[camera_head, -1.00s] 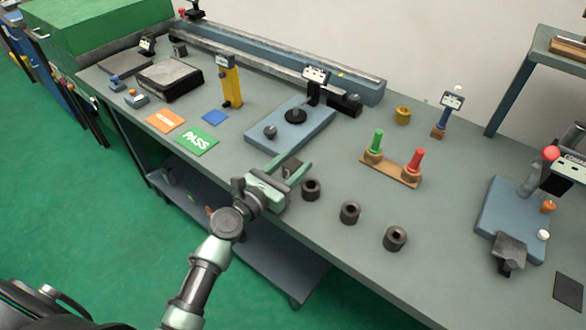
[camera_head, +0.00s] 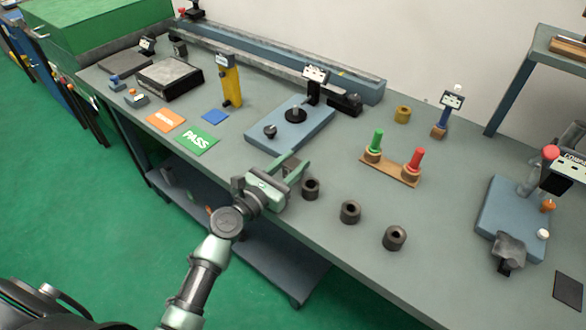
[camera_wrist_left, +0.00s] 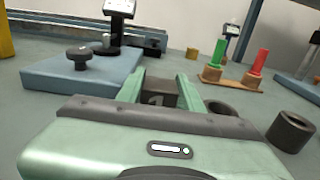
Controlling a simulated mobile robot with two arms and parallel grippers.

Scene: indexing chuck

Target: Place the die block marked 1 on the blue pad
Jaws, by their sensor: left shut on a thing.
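My left gripper (camera_head: 291,170) is at the front edge of the bench, shut on a small dark die block (camera_head: 294,175). In the left wrist view the die block (camera_wrist_left: 158,92) sits between the two green fingers, with a faint mark like a 1 on its face. The gripper hides its lower part, so I cannot tell whether it touches the bench. The blue pad (camera_head: 215,118) is a small flat square lying bare on the bench, to the left of and behind the gripper. My right gripper is not in view.
Green PASS card (camera_head: 196,140) and orange card (camera_head: 165,121) lie beside the blue pad. The blue indexing base (camera_head: 290,137) with black knobs stands behind the gripper. Several dark rings, including this one (camera_head: 350,212), stand to the right. A yellow post (camera_head: 231,82) stands behind the pad.

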